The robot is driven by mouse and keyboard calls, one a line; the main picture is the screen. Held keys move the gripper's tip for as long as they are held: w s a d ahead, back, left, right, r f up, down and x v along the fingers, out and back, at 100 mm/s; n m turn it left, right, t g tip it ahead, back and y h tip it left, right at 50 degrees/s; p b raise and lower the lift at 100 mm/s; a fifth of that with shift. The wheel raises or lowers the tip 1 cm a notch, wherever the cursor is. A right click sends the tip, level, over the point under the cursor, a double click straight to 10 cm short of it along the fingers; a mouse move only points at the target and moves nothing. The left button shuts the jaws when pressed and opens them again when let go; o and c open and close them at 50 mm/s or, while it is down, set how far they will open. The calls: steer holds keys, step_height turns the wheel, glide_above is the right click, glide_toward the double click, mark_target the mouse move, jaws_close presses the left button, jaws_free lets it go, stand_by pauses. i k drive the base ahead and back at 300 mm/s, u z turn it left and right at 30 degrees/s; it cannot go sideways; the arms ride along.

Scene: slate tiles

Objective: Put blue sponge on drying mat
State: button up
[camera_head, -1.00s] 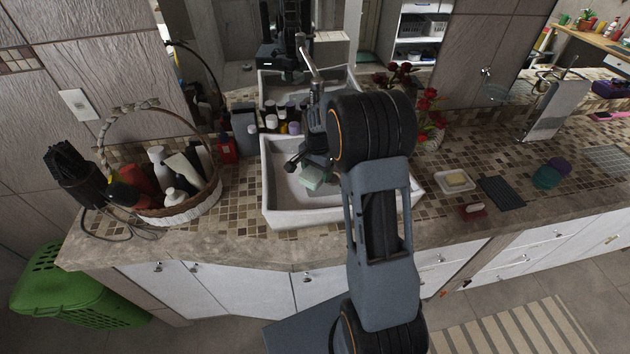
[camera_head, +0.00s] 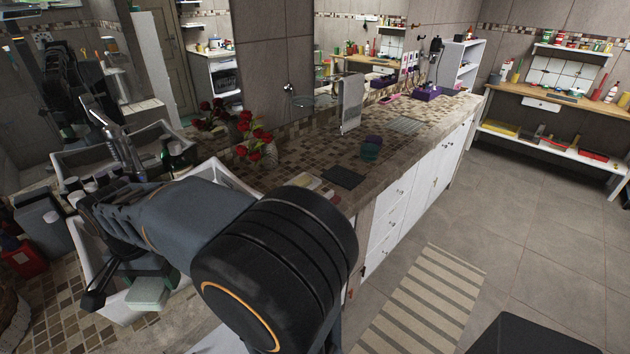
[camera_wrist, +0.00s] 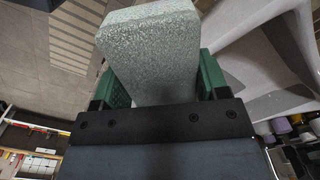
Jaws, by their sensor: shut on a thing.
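My gripper (camera_head: 147,281) is shut on a pale green-blue sponge (camera_head: 146,295), held over the white sink at the lower left of the head view. In the wrist view the sponge (camera_wrist: 152,50) stands out between the two green finger pads, its lower end hidden by the gripper. A dark ribbed mat (camera_head: 343,177) lies flat on the counter, right of the sink and well away from my gripper. I cannot tell which of the two is the drying mat.
Red flowers (camera_head: 255,142) stand behind the sink. A small dish (camera_head: 315,186) lies beside the dark mat. An upright grey panel (camera_head: 352,104) rises at the counter's back. The floor on the right is mostly open.

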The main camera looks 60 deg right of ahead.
mark_target(344, 176)
steer(key=k, duration=0.35)
steer(key=u, duration=2.35)
steer(key=k, duration=1.4)
steer(key=z, duration=3.1)
steer(key=i, duration=0.5)
steer(key=u, duration=0.1)
